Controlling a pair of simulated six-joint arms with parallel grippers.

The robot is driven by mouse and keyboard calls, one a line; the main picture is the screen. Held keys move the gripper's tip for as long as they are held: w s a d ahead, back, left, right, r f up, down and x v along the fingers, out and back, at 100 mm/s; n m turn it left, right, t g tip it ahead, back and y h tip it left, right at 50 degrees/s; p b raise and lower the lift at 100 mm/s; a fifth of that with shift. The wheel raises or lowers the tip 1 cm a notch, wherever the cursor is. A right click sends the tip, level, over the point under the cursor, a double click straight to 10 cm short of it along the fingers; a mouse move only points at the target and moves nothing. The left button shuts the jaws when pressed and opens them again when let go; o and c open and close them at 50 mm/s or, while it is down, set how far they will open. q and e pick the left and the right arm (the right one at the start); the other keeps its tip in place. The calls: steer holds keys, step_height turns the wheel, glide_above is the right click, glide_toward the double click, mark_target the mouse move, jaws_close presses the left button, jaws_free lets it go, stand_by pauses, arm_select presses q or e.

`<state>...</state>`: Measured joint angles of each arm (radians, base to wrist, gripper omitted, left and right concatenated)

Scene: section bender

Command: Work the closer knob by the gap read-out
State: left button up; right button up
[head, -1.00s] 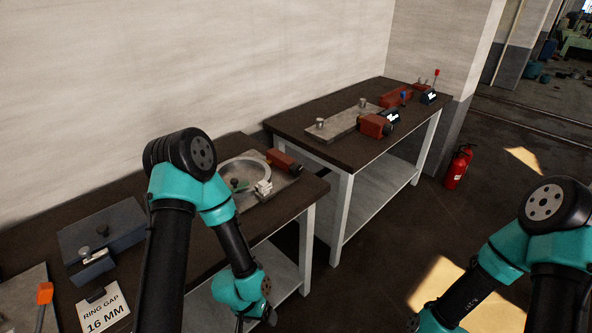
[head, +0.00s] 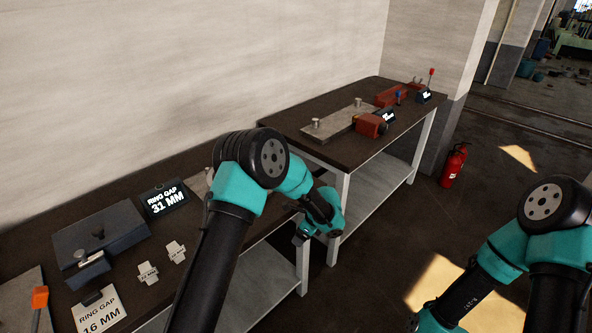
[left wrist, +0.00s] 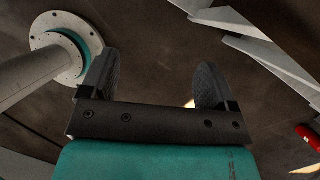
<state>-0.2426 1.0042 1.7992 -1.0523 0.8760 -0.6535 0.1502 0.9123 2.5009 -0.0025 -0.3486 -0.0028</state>
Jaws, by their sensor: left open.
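The black gap read-out (head: 165,200) stands on the near bench and reads RING GAP 31 MM. A white card (head: 98,312) at the front reads RING GAP 16 MM. My left arm covers most of the ring fixture, and only a corner of its plate (head: 197,184) shows; the ring, its red block and any closer knob there are hidden. My left gripper is beyond the bench's right end, low, its fingers unclear in the head view. In the left wrist view the left gripper (left wrist: 153,82) is open and empty above the floor. My right gripper is out of view.
A grey box (head: 125,228) and two small pale pieces (head: 147,272) (head: 175,251) lie on the near bench. The far bench (head: 335,160) holds a plate with pegs (head: 336,123) and red blocks (head: 371,125). A fire extinguisher (head: 453,165) stands on the floor.

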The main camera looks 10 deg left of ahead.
arm_select(q)
steer(key=w+d+r+m+t+y, duration=0.1)
steer(key=w+d+r+t+y, duration=0.1)
steer(key=w+r, duration=0.5)
steer(key=w+d+r+m+t+y, duration=0.2)
steer(key=w+d+r+t+y, duration=0.1)
steer(key=w+r, duration=0.4)
step_height(320, 180, up, 3)
steer(key=shift+d+r+t+y, duration=0.1)
steer(key=shift+d+t+y, duration=0.25)
steer(key=shift+t+y, duration=0.6)
steer(key=x, duration=1.7)
steer(key=shift+a, duration=0.2)
steer(key=shift+m, duration=0.3)
steer(key=c, duration=0.9)
